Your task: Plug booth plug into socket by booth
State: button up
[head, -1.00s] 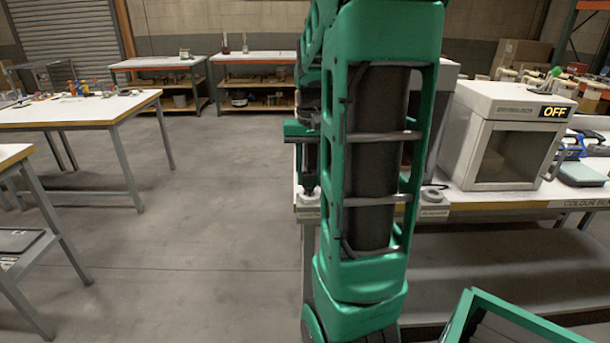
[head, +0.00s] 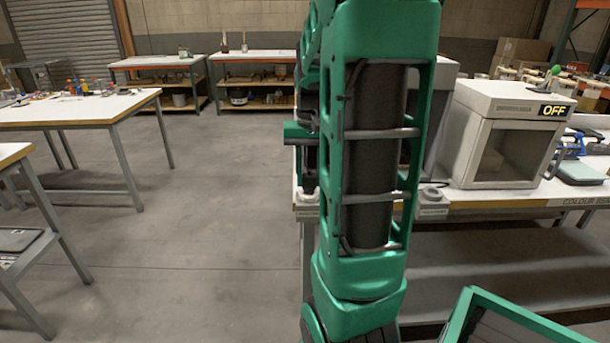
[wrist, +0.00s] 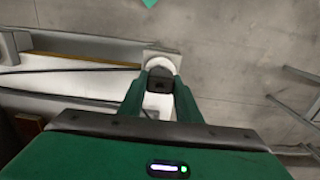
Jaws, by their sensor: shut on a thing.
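My gripper (wrist: 159,88) is shut on a dark plug (wrist: 159,83), seen between its green fingers in the wrist view. Just beyond the plug is a round white socket (wrist: 159,62) on a pale square base at the bench end. I cannot tell whether plug and socket touch. In the head view, a pale socket (head: 308,200) with a label sits at the bench's left corner; my arm hides most of the gripper and the plug. A second socket (head: 434,203) sits right of my arm. The white booth (head: 510,108) shows an OFF sign.
The bench edge (head: 500,205) runs beneath the booth. Blue-handled items (head: 572,150) lie right of it. A work table (head: 75,112) stands at the left. Open grey floor (head: 210,220) lies between. A dark cable (wrist: 70,68) runs along the bench in the wrist view.

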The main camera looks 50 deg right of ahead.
jog(key=shift+f, duration=0.7)
jog(key=o, duration=1.1)
notch_tip(320, 180, up, 11)
jog(key=shift+f, duration=0.1)
jog(key=s+a+f+n, duration=0.1)
jog(key=s+a+f, duration=0.4)
jog(key=s+a, duration=0.2)
jog(key=s+a+f+n, duration=0.2)
jog(key=s+a+f, duration=0.4)
jog(key=a, duration=0.4)
jog(key=shift+s+f+n, duration=0.25)
jog(key=shift+s+n, duration=0.05)
jog(key=shift+s, duration=0.1)
